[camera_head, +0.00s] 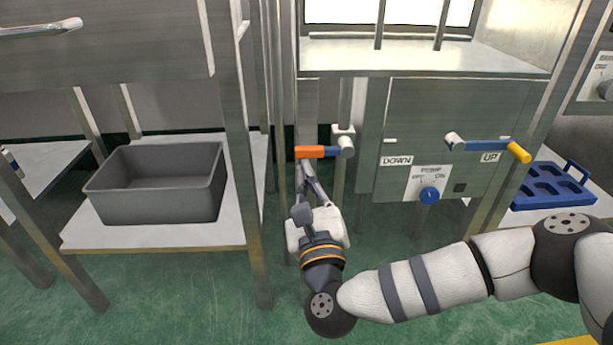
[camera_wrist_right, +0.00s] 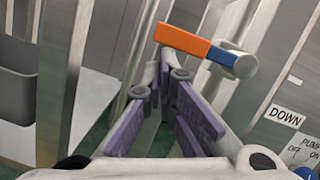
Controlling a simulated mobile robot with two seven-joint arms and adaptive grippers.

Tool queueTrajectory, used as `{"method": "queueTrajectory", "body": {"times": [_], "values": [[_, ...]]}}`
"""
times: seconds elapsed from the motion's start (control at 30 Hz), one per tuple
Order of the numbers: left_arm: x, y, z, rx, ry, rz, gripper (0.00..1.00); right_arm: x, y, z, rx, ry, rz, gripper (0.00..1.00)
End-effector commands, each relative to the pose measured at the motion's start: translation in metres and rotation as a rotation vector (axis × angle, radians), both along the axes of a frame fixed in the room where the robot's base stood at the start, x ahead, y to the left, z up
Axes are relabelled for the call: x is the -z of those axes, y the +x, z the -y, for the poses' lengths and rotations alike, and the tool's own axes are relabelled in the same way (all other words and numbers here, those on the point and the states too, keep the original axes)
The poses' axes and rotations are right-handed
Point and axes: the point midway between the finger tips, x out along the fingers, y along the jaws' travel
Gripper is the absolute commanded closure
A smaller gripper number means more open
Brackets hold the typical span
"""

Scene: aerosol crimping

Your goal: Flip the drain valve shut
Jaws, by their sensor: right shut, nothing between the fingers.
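The drain valve is a white fitting (camera_head: 344,138) on a vertical pipe. Its lever has a blue part and an orange grip (camera_head: 309,152), and it lies roughly level, pointing left across the pipe. In the right wrist view, the orange grip (camera_wrist_right: 181,42) lies just beyond my fingertips, with its blue part at the white valve body (camera_wrist_right: 238,60). My right gripper (camera_head: 307,168) is shut and empty, just below the orange grip; its purple-padded fingers (camera_wrist_right: 163,76) also show in the wrist view. I cannot tell whether the fingertips touch the lever. My left gripper is out of view.
A grey bin (camera_head: 155,190) stands on a shelf at left. Steel posts stand close to my gripper. A panel at right carries a blue knob (camera_head: 429,195) and a blue lever with yellow tip (camera_head: 518,152), near "UP". A blue tray (camera_head: 550,186) sits at far right.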

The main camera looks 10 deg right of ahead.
Motion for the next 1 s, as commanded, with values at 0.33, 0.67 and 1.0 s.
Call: {"method": "queueTrajectory", "body": {"times": [0.33, 0.67, 1.0], "values": [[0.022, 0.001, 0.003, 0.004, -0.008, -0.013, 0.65, 0.045, -0.015, -0.011, -0.007, -0.001, -0.005, 1.00], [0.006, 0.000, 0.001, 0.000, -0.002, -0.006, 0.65, 0.060, -0.080, -0.013, -0.004, -0.001, -0.001, 1.00], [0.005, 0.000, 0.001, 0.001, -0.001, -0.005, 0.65, 0.064, -0.092, -0.014, -0.003, 0.000, 0.000, 1.00]]}}
